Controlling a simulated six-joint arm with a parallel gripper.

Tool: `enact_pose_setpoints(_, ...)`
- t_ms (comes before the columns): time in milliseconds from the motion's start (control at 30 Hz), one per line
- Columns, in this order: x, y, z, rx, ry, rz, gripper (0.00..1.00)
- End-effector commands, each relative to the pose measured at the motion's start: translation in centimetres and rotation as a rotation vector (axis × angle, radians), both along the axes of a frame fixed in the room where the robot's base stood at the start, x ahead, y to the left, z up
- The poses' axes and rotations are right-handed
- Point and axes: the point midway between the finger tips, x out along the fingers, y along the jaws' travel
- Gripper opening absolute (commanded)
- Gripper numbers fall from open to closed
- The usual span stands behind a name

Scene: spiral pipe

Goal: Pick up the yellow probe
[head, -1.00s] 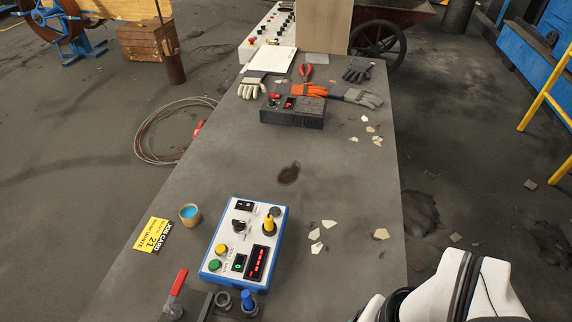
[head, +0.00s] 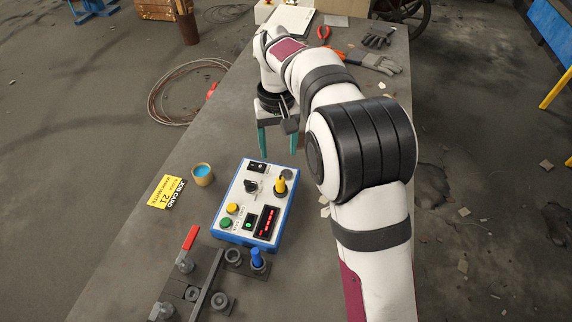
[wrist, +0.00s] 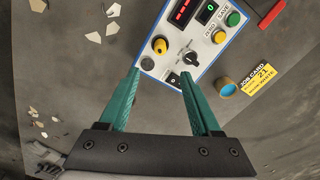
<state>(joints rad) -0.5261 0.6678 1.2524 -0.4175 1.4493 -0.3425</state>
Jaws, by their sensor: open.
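The yellow probe (head: 281,183) stands upright at the right side of a blue-edged white control box (head: 229,213) on the table. In the wrist view the yellow probe (wrist: 160,46) is seen from above, on the control box (wrist: 150,72), beyond the fingertips and between their lines. My gripper (head: 277,150) has green fingers pointing down, behind the far edge of the box. The gripper (wrist: 160,74) is open and nothing is between the fingers. The probe and the fingers look apart.
A blue-topped peg (head: 257,260) and a red-handled clamp (head: 189,240) stand on dark fixtures in front. A small cup of blue liquid (head: 202,174) and a yellow job card (head: 165,192) lie left of the box. Pale chips (wrist: 95,37) lie beside it.

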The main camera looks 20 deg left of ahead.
Motion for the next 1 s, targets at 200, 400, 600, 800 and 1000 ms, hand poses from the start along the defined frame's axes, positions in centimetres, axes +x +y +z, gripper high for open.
enact_pose_setpoints(200, -0.1, -0.1, -5.3, -0.001, 0.003, -0.003, 0.65)
enact_pose_setpoints(400, -0.6, -0.3, -8.3, -0.001, 0.003, -0.004, 0.65)
enact_pose_setpoints(600, -0.7, -0.4, -11.2, 0.0, 0.0, -0.004, 0.65)
enact_pose_setpoints(800, -0.7, -0.4, -11.4, 0.002, -0.001, -0.005, 0.65)
enact_pose_setpoints(1000, -0.7, -0.4, -11.3, 0.002, -0.001, -0.005, 0.31)
